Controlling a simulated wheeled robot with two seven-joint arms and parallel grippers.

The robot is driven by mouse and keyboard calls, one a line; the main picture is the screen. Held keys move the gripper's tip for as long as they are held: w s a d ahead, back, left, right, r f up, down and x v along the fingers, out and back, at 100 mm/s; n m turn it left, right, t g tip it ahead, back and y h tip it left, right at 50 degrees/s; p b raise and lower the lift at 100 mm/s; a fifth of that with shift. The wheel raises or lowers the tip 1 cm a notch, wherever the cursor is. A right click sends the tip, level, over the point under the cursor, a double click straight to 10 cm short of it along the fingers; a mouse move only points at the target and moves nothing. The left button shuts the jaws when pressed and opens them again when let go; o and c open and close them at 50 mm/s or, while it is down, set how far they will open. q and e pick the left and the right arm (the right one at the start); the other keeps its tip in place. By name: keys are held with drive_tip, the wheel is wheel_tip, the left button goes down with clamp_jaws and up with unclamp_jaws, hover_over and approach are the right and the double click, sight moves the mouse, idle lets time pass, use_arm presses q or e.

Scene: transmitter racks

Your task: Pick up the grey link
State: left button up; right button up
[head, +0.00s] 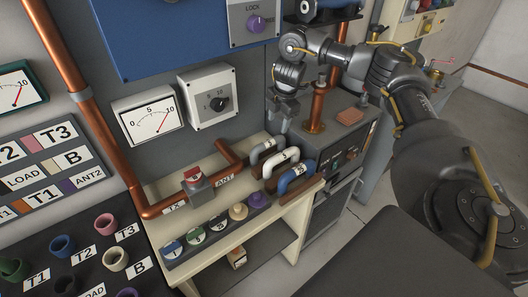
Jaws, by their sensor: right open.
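The grey link (261,149) is a bent, handle-shaped piece. It sits at the right end of the cream bench, at the back of a row with a white link (279,163) and a blue link (295,177). My right gripper (281,126) comes down from above, just behind and to the right of the grey link. It is open and appears apart from the link; the exact gap is hard to tell. My left gripper is out of view.
A dark equipment box (335,140) with a copper pipe (318,105) stands right beside the links. A copper pipe with a red-topped block (194,177) lies to the left. Round coloured plugs (217,222) line the bench (235,185) front.

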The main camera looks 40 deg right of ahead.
sight(272, 139)
drive_tip(key=shift+w+f, duration=0.5)
drive_tip(key=shift+f, duration=0.35)
drive_tip(key=f+b, duration=0.1)
drive_tip(key=f, duration=0.3)
drive_tip(key=shift+w+f, duration=0.1)
drive_tip(key=shift+w, duration=0.1)
drive_tip(key=shift+w+f, duration=0.15)
drive_tip(key=shift+f, duration=0.05)
drive_tip(key=shift+a+f+p, duration=0.2)
drive_tip(key=shift+f+p, duration=0.2)
drive_tip(key=f, duration=0.2)
drive_tip(key=f+p, duration=0.1)
drive_tip(key=f, duration=0.1)
drive_tip(key=shift+w+f, duration=0.1)
drive_tip(key=shift+w, duration=0.3)
drive_tip(key=c, duration=1.1)
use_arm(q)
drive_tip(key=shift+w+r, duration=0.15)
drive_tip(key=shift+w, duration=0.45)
use_arm(e)
clamp_jaws()
